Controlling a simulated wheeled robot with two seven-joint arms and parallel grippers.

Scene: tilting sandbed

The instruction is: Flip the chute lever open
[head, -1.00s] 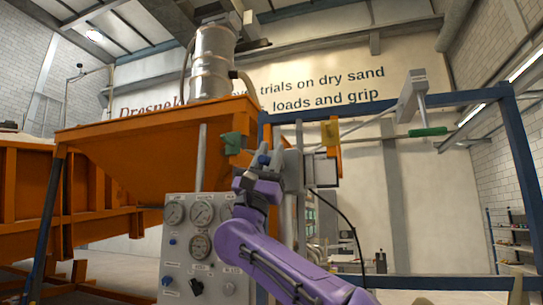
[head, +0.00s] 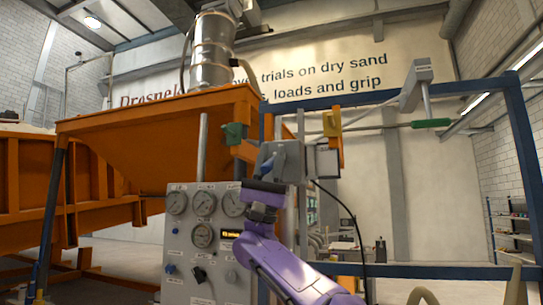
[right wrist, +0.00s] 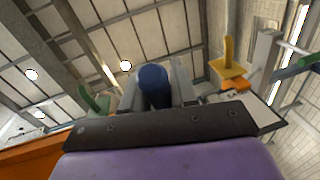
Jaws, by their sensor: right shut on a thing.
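In the head view my right gripper (head: 270,168) is raised in front of a grey box on the frame, right of the orange hopper (head: 160,135). It is shut on a blue knob, which I take to be the chute lever's grip. In the right wrist view the rounded blue knob (right wrist: 154,86) sits between the two grey fingers. The lever's shaft is hidden, so I cannot tell its angle. A green piece (head: 235,133) is left of the gripper and a yellow piece (head: 332,123) is right of it. My left gripper is not in view.
A gauge panel (head: 182,262) with dials, knobs and a small lit display stands below and left of the gripper. A blue frame (head: 420,271) spans the right side. A green handle (head: 431,123) hangs at upper right. A black cable (head: 352,224) hangs right of my arm.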

